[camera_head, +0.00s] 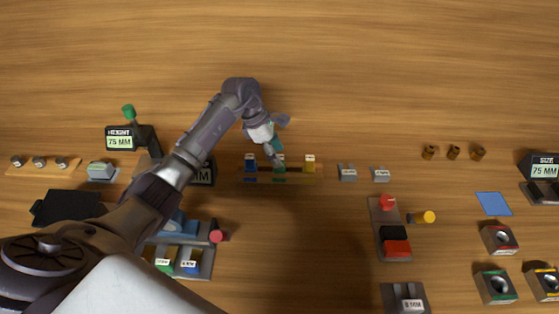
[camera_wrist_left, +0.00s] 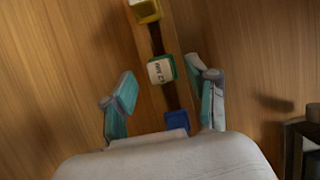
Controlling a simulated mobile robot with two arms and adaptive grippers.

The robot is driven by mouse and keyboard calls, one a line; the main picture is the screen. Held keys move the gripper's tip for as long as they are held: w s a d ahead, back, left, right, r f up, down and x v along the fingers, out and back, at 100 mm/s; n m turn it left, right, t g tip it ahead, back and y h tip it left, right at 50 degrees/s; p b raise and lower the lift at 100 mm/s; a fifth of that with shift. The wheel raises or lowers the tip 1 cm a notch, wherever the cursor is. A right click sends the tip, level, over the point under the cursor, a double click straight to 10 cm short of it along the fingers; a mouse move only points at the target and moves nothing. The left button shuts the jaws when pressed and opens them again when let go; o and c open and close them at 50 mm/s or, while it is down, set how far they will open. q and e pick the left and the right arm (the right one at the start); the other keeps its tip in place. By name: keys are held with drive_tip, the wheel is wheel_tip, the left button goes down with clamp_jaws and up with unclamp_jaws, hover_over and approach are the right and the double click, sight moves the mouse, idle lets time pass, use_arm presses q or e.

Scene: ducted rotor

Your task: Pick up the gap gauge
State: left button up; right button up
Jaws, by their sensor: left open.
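Three small blocks with white labels, which look like gap gauges, stand in a row on a wooden rack (camera_head: 317,174): a blue one (camera_head: 250,163), a green one (camera_head: 280,168) and a yellow one (camera_head: 309,164). My left gripper (camera_head: 276,158) is over the rack at the green block. In the left wrist view the green block (camera_wrist_left: 161,69) lies ahead between the two open, empty fingers (camera_wrist_left: 165,98). The blue block (camera_wrist_left: 177,122) is nearer the palm, partly hidden, and the yellow block (camera_wrist_left: 146,11) is at the top edge. The label writing is too small to read surely. My right gripper is not in view.
Two grey pieces (camera_head: 347,173) sit right of the rack. A height display (camera_head: 120,140) and a dark display are to the left, partly behind my arm. A red-and-black fixture (camera_head: 391,228) stands front right. The table behind the rack is clear.

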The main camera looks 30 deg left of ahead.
use_arm(q)
drive_tip(key=shift+x, duration=1.25)
clamp_jaws()
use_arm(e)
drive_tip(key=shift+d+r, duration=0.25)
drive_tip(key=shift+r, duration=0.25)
use_arm(q)
drive_tip(key=shift+r, duration=0.2)
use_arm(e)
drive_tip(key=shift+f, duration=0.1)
